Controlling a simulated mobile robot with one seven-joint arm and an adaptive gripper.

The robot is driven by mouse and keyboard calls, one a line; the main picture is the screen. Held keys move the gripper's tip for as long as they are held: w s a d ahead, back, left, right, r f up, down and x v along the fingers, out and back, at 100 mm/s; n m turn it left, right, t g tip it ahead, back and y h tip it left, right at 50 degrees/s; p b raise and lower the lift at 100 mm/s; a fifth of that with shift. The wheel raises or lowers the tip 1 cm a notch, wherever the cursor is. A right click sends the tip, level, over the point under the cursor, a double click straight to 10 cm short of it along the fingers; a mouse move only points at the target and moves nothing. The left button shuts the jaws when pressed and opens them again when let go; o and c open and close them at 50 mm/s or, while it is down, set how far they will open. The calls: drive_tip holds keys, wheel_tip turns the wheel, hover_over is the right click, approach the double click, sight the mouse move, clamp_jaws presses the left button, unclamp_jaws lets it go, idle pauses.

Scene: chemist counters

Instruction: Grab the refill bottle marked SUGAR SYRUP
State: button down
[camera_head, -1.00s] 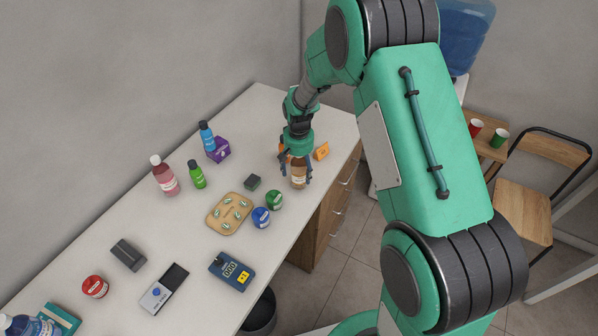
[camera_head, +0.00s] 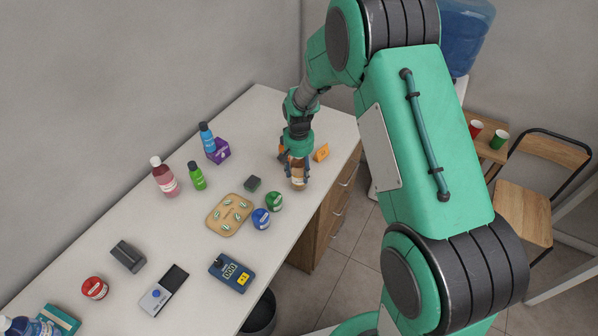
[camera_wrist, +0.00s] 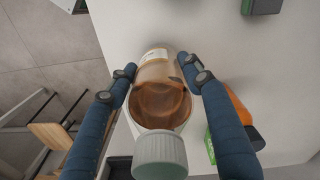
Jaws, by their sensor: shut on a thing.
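A bottle of amber-brown liquid (camera_head: 298,184) stands near the far right edge of the white counter. In the wrist view the bottle (camera_wrist: 160,108) shows a pale cap toward the camera and a light label on its far side; the label's words cannot be read. My gripper (camera_head: 297,166) is over the bottle, its fingers shut on the bottle's sides. In the wrist view the gripper's blue fingers (camera_wrist: 158,70) press it from left and right. A pink bottle with a white cap (camera_head: 165,178) stands at the counter's back; its label is unreadable too.
An orange item (camera_head: 321,153) sits close beside the gripper. A blue bottle (camera_head: 206,137) and purple box (camera_head: 219,152) stand at the back.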

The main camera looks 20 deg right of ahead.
sight(299, 163)
drive_tip(key=shift+w+r, duration=0.1)
drive_tip(key=shift+r, duration=0.7)
wheel_tip(299, 163, up, 2)
drive_tip(key=shift+r+p, duration=0.1)
drive_tip(key=shift+p, duration=0.2)
drive_tip(key=s+r, duration=0.1)
drive_tip(key=s, duration=1.5)
drive_tip(key=shift+d+p, duration=0.15)
drive_tip(key=shift+p, duration=0.2)
drive_tip(key=shift+s, duration=0.1)
